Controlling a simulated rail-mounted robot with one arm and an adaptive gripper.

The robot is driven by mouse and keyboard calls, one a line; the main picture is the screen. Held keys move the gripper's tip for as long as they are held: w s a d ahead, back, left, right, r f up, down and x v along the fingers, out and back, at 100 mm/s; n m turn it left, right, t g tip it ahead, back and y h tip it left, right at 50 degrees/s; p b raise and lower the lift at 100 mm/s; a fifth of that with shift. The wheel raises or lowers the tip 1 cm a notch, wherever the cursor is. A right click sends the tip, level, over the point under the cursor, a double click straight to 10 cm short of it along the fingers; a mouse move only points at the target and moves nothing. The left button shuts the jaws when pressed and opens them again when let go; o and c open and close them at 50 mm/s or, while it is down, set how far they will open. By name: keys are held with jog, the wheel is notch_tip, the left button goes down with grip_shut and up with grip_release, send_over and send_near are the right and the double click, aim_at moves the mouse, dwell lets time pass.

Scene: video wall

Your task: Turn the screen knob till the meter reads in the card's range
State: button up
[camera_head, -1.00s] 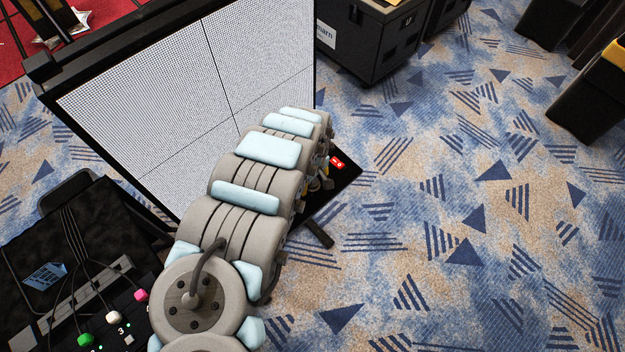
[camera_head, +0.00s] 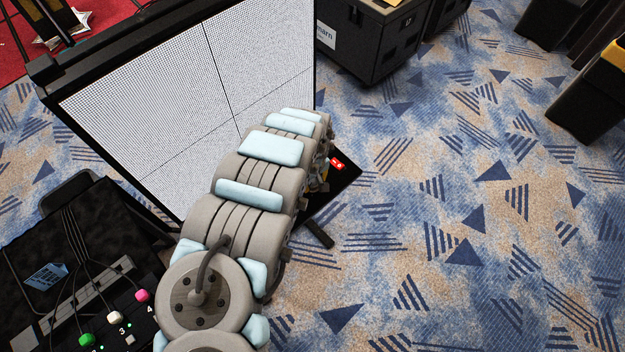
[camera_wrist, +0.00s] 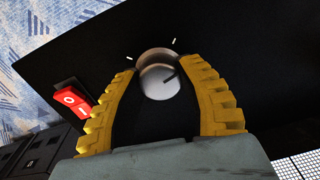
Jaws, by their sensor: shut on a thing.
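In the wrist view, the round silvery knob (camera_wrist: 158,82) with a dark pointer line sits on a black panel (camera_wrist: 235,60). Two pale tick marks show beyond it. My gripper (camera_wrist: 159,72) has its yellow ribbed fingers on both sides of the knob and is shut on it. The pointer slants toward the upper right. In the head view, my arm hides the knob and most of my gripper. The large screen (camera_head: 190,95) is lit whitish, with thin dark seams. A small blue printed sheet (camera_head: 47,276) lies at lower left; its text is unreadable. I see no meter reading.
A red rocker switch (camera_wrist: 75,100) is beside the left finger; it also shows in the head view (camera_head: 337,164). A black console (camera_head: 125,330) with coloured knobs stands at lower left. Black cases (camera_head: 370,45) stand behind. Patterned carpet is open at right.

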jog(key=m+p, duration=0.1)
jog(key=m, duration=0.4)
jog(key=shift+p, duration=0.3)
jog(key=m+p, duration=0.1)
jog(key=m, duration=0.5)
jog(key=m+p, duration=0.1)
jog(key=m, duration=0.9)
jog(key=shift+f, duration=0.1)
jog(key=shift+m, duration=0.3)
jog(key=o, duration=1.2)
jog(key=shift+o, duration=0.2)
